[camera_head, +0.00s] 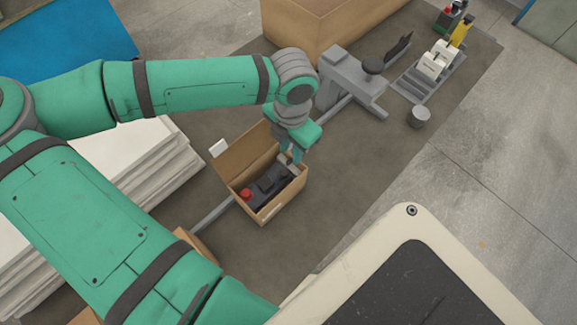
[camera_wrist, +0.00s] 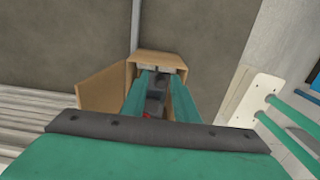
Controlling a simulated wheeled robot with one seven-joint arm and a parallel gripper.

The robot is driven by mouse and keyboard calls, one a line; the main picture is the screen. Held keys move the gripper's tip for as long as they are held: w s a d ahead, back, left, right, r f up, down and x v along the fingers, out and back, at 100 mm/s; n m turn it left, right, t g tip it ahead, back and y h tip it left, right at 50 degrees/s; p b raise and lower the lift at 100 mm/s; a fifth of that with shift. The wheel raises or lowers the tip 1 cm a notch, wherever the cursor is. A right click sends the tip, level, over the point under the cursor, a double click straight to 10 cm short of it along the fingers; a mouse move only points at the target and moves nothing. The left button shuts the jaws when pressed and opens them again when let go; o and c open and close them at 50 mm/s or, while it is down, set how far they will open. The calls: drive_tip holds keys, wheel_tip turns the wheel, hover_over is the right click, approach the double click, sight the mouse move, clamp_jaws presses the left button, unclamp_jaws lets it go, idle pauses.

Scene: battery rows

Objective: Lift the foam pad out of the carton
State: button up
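An open brown carton (camera_head: 269,212) stands on the dark mat, flaps out; it also shows in the wrist view (camera_wrist: 160,58). Inside lie dark grey and black pieces (camera_head: 268,184) and a small red item (camera_head: 246,194). I cannot tell for sure which dark piece is the foam pad. My gripper (camera_head: 291,160) points down at the carton's far right part. In the wrist view its two teal fingers (camera_wrist: 160,85) stand apart, with dark contents visible between them. The fingertips are small and partly hidden, and I cannot tell whether they touch anything.
White stacked sheets (camera_head: 160,165) lie left of the carton. A grey stand (camera_head: 345,80), a small grey cup (camera_head: 419,117) and a grey tray (camera_head: 425,85) with white blocks are at the back right. A large cardboard box (camera_head: 310,28) stands behind. Mat right of the carton is clear.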

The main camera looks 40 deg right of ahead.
sight(289, 160)
drive_tip(key=shift+w+f, duration=0.15)
drive_tip(key=shift+f, duration=1.2)
drive_tip(key=shift+w+f, duration=0.15)
drive_tip(key=shift+f, duration=1.2)
clamp_jaws()
